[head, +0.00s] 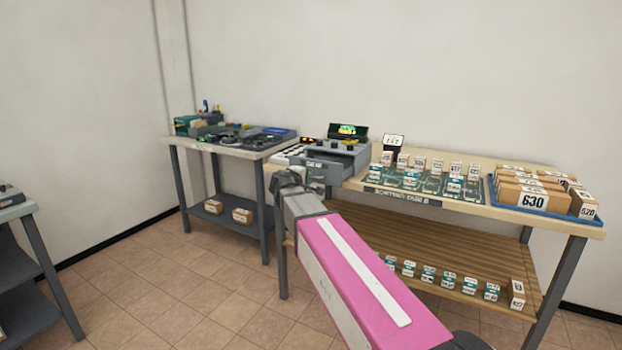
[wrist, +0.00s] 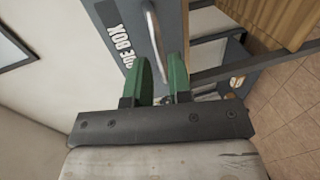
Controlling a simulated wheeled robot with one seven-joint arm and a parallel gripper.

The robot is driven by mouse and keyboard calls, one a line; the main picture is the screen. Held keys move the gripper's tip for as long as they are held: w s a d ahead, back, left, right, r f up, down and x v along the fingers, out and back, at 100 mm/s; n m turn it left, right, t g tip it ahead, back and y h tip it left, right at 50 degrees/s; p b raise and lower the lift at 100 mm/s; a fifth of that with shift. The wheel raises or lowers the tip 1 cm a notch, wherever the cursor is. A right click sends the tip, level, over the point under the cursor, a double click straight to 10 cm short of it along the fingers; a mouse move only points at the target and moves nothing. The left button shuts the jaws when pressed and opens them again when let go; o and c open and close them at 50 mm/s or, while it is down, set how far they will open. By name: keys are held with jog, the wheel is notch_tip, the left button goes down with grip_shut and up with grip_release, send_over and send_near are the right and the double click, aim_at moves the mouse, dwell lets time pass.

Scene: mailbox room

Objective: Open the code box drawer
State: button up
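The grey code box (head: 345,146) stands on the wooden table, left of its middle. Its drawer (head: 318,164) appears pulled partly out, with a dark inside showing behind the front. In the wrist view the grey drawer front (wrist: 125,22) carries part of the "CODE BOX" label and a curved metal handle (wrist: 154,35). My gripper (wrist: 162,68) is at the drawer front, its two green fingers apart on either side of the handle's near end. A gap shows between fingers and handle. In the head view my wrist hides the fingers and part of the drawer front.
The wooden table (head: 470,211) also holds several labelled small boxes and a blue tray (head: 545,208) of parcels at right. Its lower shelf (head: 400,238) holds more boxes. A second table (head: 225,147) stands to the left. Tiled floor is clear between the tables and the front.

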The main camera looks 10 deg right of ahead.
jog(key=v, duration=0.7)
jog(key=s+d+f+m+g+y, duration=0.2)
jog(key=s+d+f+g, duration=0.15)
jog(key=f, duration=0.55)
jog(key=s+d+f+m+g+y, duration=0.1)
jog(key=s+d+f+m+g, duration=0.3)
jog(key=f, duration=0.4)
jog(key=s+d+f+m+g+y, duration=0.1)
jog(key=s+d+f+g+y, duration=0.15)
jog(key=s+f, duration=0.5)
jog(key=s+f+m+g+y, duration=0.2)
jog(key=s+f, duration=0.4)
jog(key=f, duration=0.3)
jog(key=shift+s+d+f+m+g+y, duration=0.3)
jog(key=shift+s+m+y, duration=0.1)
jog(key=shift+m+y, duration=0.5)
